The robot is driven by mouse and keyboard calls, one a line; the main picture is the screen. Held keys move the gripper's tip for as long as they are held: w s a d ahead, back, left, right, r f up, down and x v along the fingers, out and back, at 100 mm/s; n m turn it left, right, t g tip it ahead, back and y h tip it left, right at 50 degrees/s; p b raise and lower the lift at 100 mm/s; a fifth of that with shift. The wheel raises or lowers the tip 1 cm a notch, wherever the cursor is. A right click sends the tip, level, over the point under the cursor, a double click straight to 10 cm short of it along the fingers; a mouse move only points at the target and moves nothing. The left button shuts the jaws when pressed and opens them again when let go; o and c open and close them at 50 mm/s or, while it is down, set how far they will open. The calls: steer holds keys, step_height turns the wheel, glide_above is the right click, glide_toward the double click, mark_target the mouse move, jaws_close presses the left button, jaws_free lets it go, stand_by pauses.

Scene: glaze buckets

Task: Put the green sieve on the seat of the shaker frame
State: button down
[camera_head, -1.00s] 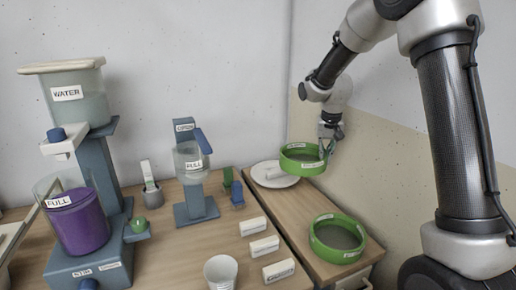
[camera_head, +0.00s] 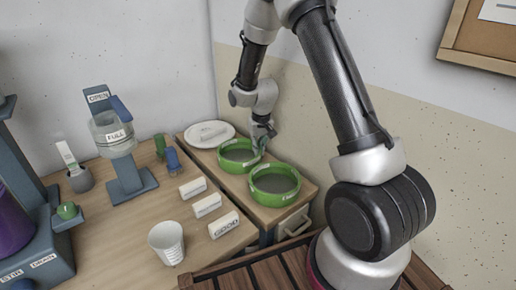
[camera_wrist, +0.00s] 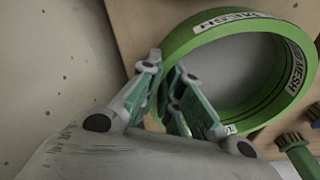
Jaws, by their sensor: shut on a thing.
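One green sieve (camera_head: 240,154) is at the far right of the table, in front of the white plate. My gripper (camera_head: 262,148) is shut on its right rim. The wrist view shows the fingers (camera_wrist: 168,85) at the rim of this green sieve (camera_wrist: 185,42), with a MESH label on it. A second green sieve (camera_head: 274,185) with a label stands in front of it on the small wooden cabinet top. I cannot tell whether the held sieve touches the surface. I see nothing I can clearly identify as the shaker frame.
White label blocks (camera_head: 207,206), a white cup (camera_head: 167,242) and a blue stand (camera_head: 132,182) with a FULL container stand on the table. A brown slatted wooden surface (camera_head: 262,279) is at the front. A wall is close behind my gripper.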

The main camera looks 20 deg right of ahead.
steer(key=shift+f, duration=0.1)
steer(key=c, duration=1.6)
jaws_free()
